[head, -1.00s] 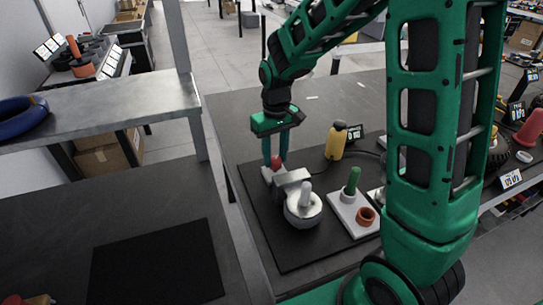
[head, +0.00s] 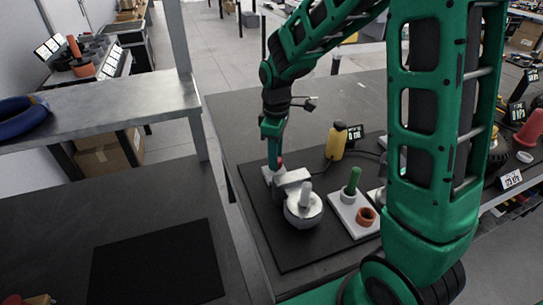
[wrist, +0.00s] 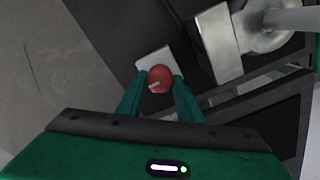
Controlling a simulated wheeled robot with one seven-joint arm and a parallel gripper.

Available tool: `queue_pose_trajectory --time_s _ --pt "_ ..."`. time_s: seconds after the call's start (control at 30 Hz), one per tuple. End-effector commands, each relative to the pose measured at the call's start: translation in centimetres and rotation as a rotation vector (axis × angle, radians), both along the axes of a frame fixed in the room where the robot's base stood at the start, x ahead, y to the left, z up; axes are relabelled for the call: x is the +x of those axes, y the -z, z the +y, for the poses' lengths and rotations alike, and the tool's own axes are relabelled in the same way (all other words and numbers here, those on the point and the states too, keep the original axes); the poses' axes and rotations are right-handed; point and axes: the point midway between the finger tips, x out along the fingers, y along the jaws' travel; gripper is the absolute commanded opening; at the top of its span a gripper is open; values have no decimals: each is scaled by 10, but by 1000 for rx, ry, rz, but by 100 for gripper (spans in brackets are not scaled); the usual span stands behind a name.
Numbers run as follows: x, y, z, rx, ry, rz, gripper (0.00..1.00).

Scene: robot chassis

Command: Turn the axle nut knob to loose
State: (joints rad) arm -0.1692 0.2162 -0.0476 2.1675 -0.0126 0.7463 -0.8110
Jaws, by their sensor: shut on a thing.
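The axle nut knob (wrist: 160,77) is a small red round knob with a pale mark on its face, standing on a light square plate (wrist: 155,60). In the head view only a sliver of the red knob (head: 281,161) shows behind my fingers. My gripper (wrist: 159,80) points down at the knob, with one green finger on each side, shut on it. In the head view my gripper (head: 274,168) is seen nearly edge-on, so one finger hides the other.
A grey metal wheel-like part with a post (head: 303,208) stands close beside the knob. A white plate (head: 345,222) with a green peg and an orange ring lies to the right. A yellow bottle (head: 336,142) stands behind. The dark mat's front is clear.

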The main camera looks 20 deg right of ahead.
Motion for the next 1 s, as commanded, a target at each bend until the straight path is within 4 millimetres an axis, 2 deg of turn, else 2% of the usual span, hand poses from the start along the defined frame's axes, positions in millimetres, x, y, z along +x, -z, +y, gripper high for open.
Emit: queue_pose_trajectory --time_s 0.03,0.67,0.7,0.73,1.0 --pt "5 -2 -2 -2 -9 -12 10" --pt "5 -2 -3 -2 -48 -12 10" --pt "4 -2 -3 -2 -48 -12 42" --pt "4 -2 -3 -3 -49 -10 49" --pt "2 -1 -2 -1 -52 -5 51"
